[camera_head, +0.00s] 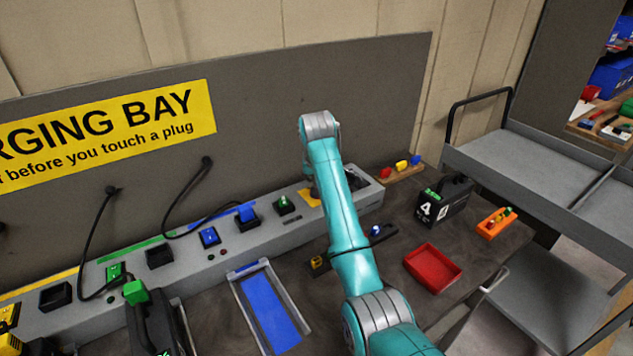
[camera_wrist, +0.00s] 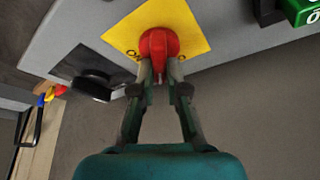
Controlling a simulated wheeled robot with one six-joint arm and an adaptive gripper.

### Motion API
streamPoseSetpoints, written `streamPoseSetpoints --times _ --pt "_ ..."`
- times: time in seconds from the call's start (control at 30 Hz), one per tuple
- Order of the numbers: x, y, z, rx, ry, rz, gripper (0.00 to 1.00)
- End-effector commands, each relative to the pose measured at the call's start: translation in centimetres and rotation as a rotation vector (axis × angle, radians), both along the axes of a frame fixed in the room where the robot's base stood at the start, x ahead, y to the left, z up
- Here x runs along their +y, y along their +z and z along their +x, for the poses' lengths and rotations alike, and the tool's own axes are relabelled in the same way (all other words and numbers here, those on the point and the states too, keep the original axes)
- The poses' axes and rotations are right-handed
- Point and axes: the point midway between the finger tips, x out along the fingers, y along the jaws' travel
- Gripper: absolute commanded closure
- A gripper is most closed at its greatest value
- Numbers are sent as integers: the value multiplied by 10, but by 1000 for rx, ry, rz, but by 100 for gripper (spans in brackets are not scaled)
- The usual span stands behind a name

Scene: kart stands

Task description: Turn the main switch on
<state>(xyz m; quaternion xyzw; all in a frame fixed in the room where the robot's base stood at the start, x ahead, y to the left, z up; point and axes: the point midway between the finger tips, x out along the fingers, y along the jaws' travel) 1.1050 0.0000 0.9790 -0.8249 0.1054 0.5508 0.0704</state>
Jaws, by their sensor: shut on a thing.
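The main switch is a red rotary knob (camera_wrist: 158,45) on a yellow plate (camera_wrist: 190,27) in the wrist view. My gripper (camera_wrist: 158,78) is shut on the red knob, one finger on each side of its grip bar. Parts of black lettering show on the plate beside the knob, mostly covered by the knob and fingers, so the switch position cannot be read. In the head view a part of the yellow plate (camera_head: 307,199) shows at the right of the grey charging bench unit (camera_head: 230,250). My arm hides the knob and gripper there.
A green rocker switch (camera_wrist: 304,10) and a black socket (camera_wrist: 92,83) flank the plate. In the head view, a black battery pack (camera_head: 444,201), a red tray (camera_head: 433,265), an orange holder (camera_head: 497,222) and a blue-floored tray (camera_head: 270,305) stand on the bench. A grey cart (camera_head: 540,165) stands right.

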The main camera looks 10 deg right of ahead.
Motion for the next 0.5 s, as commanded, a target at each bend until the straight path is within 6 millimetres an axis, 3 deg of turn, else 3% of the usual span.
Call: streamPoseSetpoints --times 0.5 --pt "-2 0 -1 2 -490 -1 100"
